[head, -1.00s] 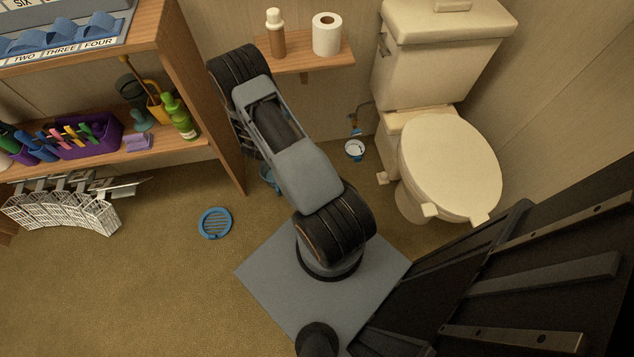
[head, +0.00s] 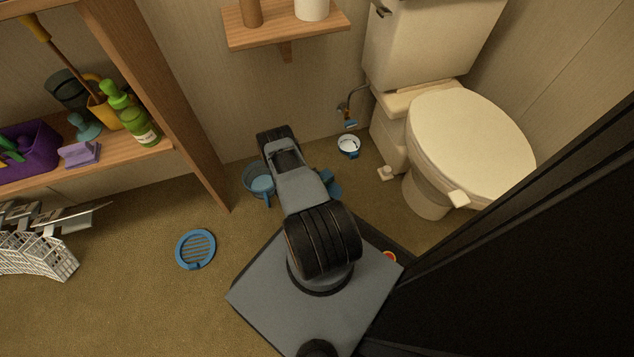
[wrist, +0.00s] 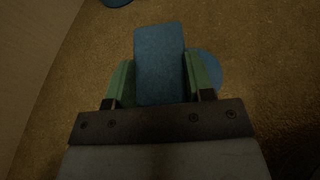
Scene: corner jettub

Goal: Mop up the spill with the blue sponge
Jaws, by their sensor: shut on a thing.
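In the wrist view, my gripper (wrist: 160,64) is shut on the blue sponge (wrist: 158,50), a rectangular block between its two green fingers. A flat, rounded blue patch (wrist: 210,70), which looks like the spill, shows on the brown floor beyond the sponge and the right finger. The sponge hides part of it. I cannot tell whether the sponge touches the floor. In the head view, my arm hides the gripper, and the spill cannot be made out for sure.
A blue bucket (head: 260,182) stands left of my arm. A blue object (head: 329,184) shows right of it, unclear. The toilet (head: 470,140) is at right, a small blue-and-white cup (head: 348,146) beside it. A blue grate (head: 195,249) lies on open floor; wooden shelving (head: 170,100) is at left.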

